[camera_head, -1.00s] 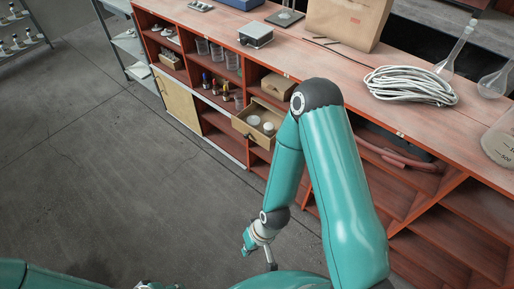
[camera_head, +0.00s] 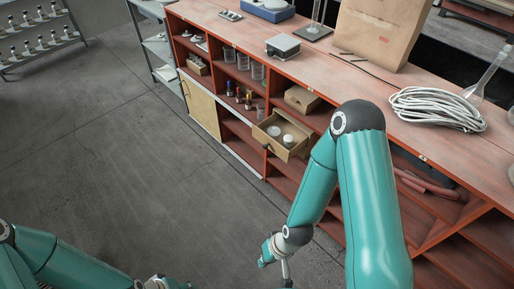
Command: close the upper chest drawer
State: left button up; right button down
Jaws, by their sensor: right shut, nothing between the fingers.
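The chest (camera_head: 302,98) is a small light-wood box in a cubby under the bench top. Its pulled-out drawer (camera_head: 293,154) sticks out in front of the shelf, with round white things inside and a small dark knob on its front. My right gripper (camera_head: 286,271) is low in the picture, below and apart from the drawer, over the floor side of the bench. It is shut and empty, and only partly visible. My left gripper (camera_head: 162,284) shows only in part at the bottom edge, far from the drawer; its fingers cannot be made out.
The red bench (camera_head: 330,68) carries a coiled white cable (camera_head: 438,108), a paper bag (camera_head: 378,32) and glassware. Bottles (camera_head: 238,96) and beakers stand in cubbies beside the chest. The grey floor (camera_head: 120,150) left of the bench is clear. My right arm covers part of the shelves.

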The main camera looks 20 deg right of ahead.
aim_at(275, 146)
jog(key=i, duration=0.95)
